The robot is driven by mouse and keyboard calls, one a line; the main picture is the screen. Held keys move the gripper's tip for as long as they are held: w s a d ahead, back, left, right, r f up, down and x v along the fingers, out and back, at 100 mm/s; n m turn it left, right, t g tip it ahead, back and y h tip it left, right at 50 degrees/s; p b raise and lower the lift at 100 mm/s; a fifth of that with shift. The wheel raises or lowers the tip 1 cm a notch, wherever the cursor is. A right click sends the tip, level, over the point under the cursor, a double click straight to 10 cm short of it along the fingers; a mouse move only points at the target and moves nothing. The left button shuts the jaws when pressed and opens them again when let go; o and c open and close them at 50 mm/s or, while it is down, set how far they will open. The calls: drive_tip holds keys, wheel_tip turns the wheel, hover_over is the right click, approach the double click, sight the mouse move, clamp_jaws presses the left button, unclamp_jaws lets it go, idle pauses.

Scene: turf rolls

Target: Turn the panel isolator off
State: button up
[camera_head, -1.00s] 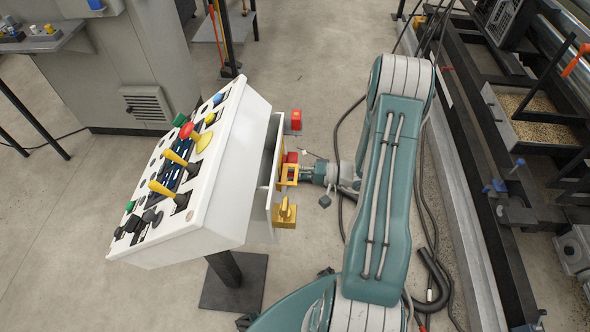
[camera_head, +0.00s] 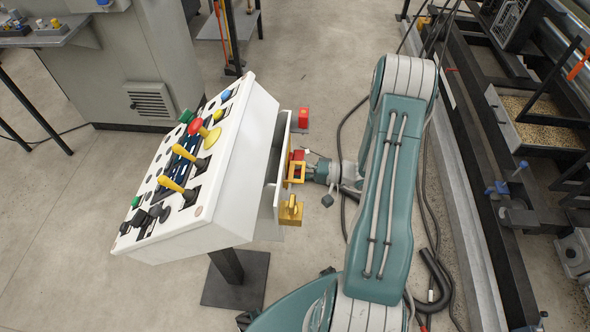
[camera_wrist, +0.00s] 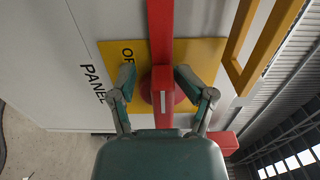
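The panel isolator has a red handle (camera_wrist: 162,78) on a yellow plate (camera_wrist: 205,60). The plate shows part of "OF..", and the white panel beside it reads "PANEL". In the wrist view the handle runs up and down the picture. My gripper (camera_wrist: 157,80) has its two fingers apart, one on each side of the handle, with a visible gap on both sides. In the head view my gripper (camera_head: 316,172) is at the right side of the white console (camera_head: 262,170), and the red handle (camera_head: 298,156) is partly hidden there by a yellow frame.
The yellow frame (camera_wrist: 243,50) stands close to the right of my gripper. A yellow switch (camera_head: 291,208) and a red block (camera_head: 303,117) are on the same console side. The sloped top has yellow levers (camera_head: 179,189) and buttons. Machinery with a grain tray (camera_head: 540,122) is at right.

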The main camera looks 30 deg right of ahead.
drive_tip(key=shift+d, duration=0.15)
drive_tip(key=shift+v, duration=0.85)
drive_tip(key=v, duration=1)
drive_tip(key=shift+s+d, duration=0.15)
drive_tip(key=shift+d, duration=0.2)
drive_tip(key=shift+f, duration=0.1)
